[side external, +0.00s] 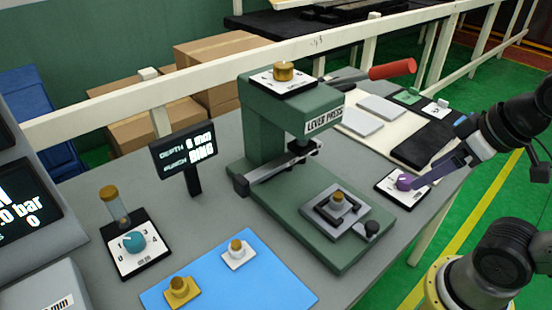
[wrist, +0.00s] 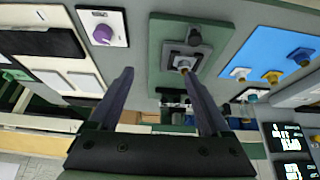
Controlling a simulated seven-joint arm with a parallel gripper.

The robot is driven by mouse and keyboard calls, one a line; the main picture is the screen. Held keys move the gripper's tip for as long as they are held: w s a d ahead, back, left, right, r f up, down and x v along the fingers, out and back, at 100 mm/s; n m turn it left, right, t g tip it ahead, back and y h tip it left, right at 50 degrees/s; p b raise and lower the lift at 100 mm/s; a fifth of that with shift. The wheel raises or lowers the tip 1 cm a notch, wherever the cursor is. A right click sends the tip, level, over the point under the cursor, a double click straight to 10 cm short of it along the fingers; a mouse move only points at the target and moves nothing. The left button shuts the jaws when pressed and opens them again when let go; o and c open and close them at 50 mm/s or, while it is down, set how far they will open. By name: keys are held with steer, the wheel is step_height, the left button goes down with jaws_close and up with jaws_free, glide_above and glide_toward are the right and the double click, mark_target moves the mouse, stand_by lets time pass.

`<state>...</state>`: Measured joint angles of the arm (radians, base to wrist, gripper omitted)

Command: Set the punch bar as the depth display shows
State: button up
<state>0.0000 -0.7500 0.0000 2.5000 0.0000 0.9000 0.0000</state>
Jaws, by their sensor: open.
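The green lever press (side external: 262,125) stands mid-bench, with a red-handled lever (side external: 390,69) at its upper right. A light bar with dark ends (side external: 282,166), which looks like the punch bar, runs across the press under its head. The depth display (side external: 184,158) left of the press seems to read "DEPTH 6 mm" and "PUNCH RING"; the digit is small. My gripper (side external: 412,182) is at the right, beside a purple knob (side external: 403,181) on a white plate. In the wrist view my gripper (wrist: 157,72) is open and empty, with the knob (wrist: 102,34) outside its fingers.
A teal dial (side external: 133,241) is at the left. A blue mat (side external: 215,285) carries two brass-topped pieces. A square fixture (side external: 338,206) with a brass-topped piece sits on the press base. Pale and dark pads (side external: 425,146) lie behind my gripper. A cream rail (side external: 215,62) runs behind the bench.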

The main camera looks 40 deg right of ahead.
stand_by(0.4)
steer(key=shift+c, duration=0.8)
steer(key=w+a+r+n+g, duration=0.1)
steer(key=w+a+r+n, duration=0.2)
steer(key=w+r+n, duration=0.4)
steer(key=w+a+r+n+g, duration=0.25)
steer(key=w+r+n, duration=0.3)
steer(key=r, duration=0.35)
steer(key=n+g, duration=0.2)
steer(key=n, duration=0.4)
glide_above(241, 179)
step_height(241, 179, down, 9)
steer(key=shift+m, duration=0.25)
step_height(241, 179, down, 13)
steer(key=shift+f, duration=0.1)
